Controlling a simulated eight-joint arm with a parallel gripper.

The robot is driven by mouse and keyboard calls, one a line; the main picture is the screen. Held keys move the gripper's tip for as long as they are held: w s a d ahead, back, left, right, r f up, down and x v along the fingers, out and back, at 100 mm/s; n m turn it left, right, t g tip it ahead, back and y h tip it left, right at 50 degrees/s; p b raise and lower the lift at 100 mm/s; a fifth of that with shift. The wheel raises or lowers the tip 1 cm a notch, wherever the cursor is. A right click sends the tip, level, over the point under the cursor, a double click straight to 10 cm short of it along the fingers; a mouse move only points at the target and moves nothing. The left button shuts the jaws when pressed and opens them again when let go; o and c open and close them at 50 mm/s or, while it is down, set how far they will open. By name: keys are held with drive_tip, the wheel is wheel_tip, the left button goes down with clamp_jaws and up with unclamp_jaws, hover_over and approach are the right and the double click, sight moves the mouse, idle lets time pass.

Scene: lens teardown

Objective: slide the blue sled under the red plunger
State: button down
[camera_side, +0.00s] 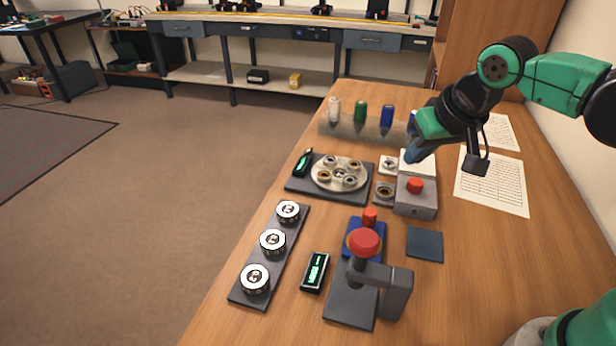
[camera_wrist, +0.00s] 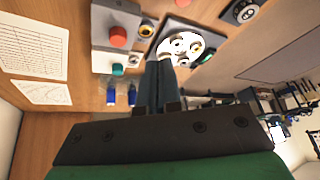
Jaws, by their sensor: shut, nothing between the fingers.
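The blue sled (camera_side: 379,234) lies on the table in the side view. A small red knob (camera_side: 370,215) stands at its far end, and part of a yellowish ring shows on it. The red plunger (camera_side: 364,243) is the round red head of a dark press on a grey base (camera_side: 350,306). The plunger head hides part of the sled, whose near end is close to the base; I cannot tell if they touch. My gripper (camera_side: 413,153) is shut and empty, raised over the far part of the table. Its closed fingers (camera_wrist: 160,73) show in the wrist view.
A grey box with a red button (camera_side: 414,186) stands below my gripper. A dark tray (camera_side: 357,201) with a round dish is left of it. A strip with three dials (camera_side: 272,243), a green-lit meter (camera_side: 315,271) and a dark blue pad (camera_side: 425,245) surround the press.

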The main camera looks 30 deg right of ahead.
drive_tip(key=w+a+f+m+g+h, duration=0.1)
drive_tip(key=w+a+f+m+g, duration=0.1)
drive_tip(key=w, duration=0.3)
drive_tip(key=shift+w+a+m, duration=0.15)
drive_tip(key=shift+a+m, duration=0.2)
drive_tip(key=shift+m, duration=0.45)
drive_tip(key=x, duration=0.9)
drive_tip(key=shift+w+d+f, duration=0.1)
drive_tip(key=shift+d+f, duration=0.15)
drive_tip(key=shift+f, duration=0.05)
drive_tip(key=shift+s+a+f, duration=0.2)
drive_tip(key=shift+s, duration=0.05)
drive_tip(key=shift+s+a, duration=0.4)
drive_tip(key=shift+s, duration=0.35)
drive_tip(key=shift+s+a, duration=0.4)
drive_tip(key=shift+s, duration=0.35)
